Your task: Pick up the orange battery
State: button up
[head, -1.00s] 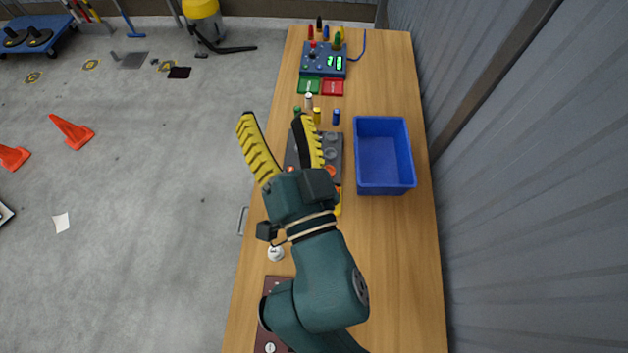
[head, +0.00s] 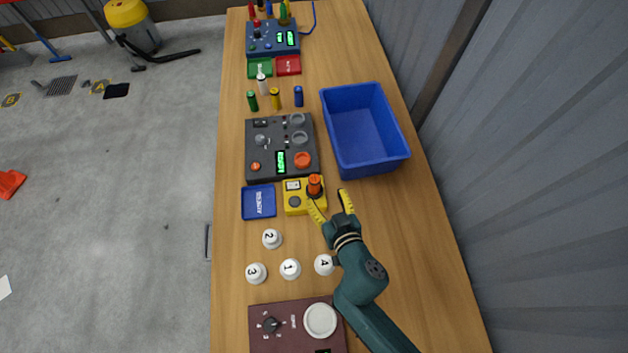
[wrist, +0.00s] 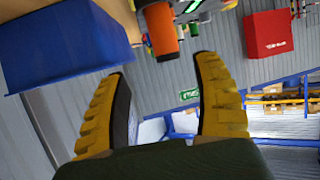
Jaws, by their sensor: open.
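The orange battery (head: 314,187) stands upright in the yellow tester (head: 296,204), near the middle of the wooden table. In the wrist view the orange battery (wrist: 160,30) shows at the top centre, beyond the fingertips and roughly in line with the gap between them. My gripper (head: 328,202) is open and empty, with its yellow fingers pointing toward the battery from its lower right in the head view. Its two fingers also frame the wrist view (wrist: 162,75). The left finger appears very close to the tester; I cannot tell if they touch.
A blue bin (head: 365,140) stands to the upper right. A dark control panel (head: 280,150) lies beyond the tester, and a blue tray (head: 258,203) lies left of it. Numbered white knobs, including knob 4 (head: 325,264), stand near my arm.

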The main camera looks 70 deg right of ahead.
aim_at(316, 185)
jog(key=x, duration=0.8)
jog(key=shift+w+a+r, duration=0.1)
jog(key=shift+w, duration=0.3)
grip_shut()
